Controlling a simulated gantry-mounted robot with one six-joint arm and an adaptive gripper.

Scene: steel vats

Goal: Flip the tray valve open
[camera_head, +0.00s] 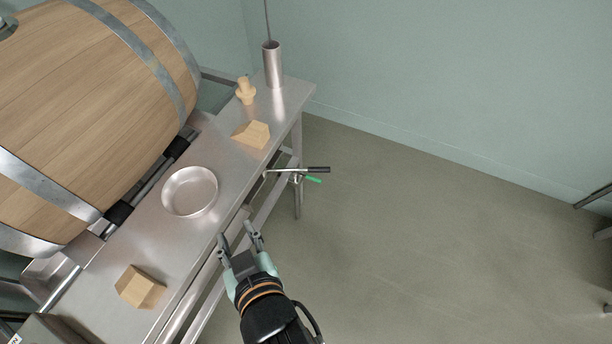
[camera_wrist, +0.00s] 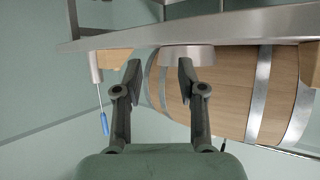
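A small valve with a green lever (camera_head: 313,179) shows at the right side of the steel table, below the tabletop edge. A metal rod with a black grip (camera_head: 318,169) lies just above the lever in the picture. My gripper (camera_head: 239,238) is below and left of the lever in the head view, beside the table's edge, clear of the valve. Its fingers are apart with nothing between them, also in the wrist view (camera_wrist: 158,72). I cannot make out the valve in the wrist view.
The steel table (camera_head: 235,195) bears a round pan (camera_head: 190,191), wooden blocks (camera_head: 252,134) (camera_head: 141,288), a wooden bung (camera_head: 246,90) and a metal cylinder (camera_head: 272,65) holding a rod.

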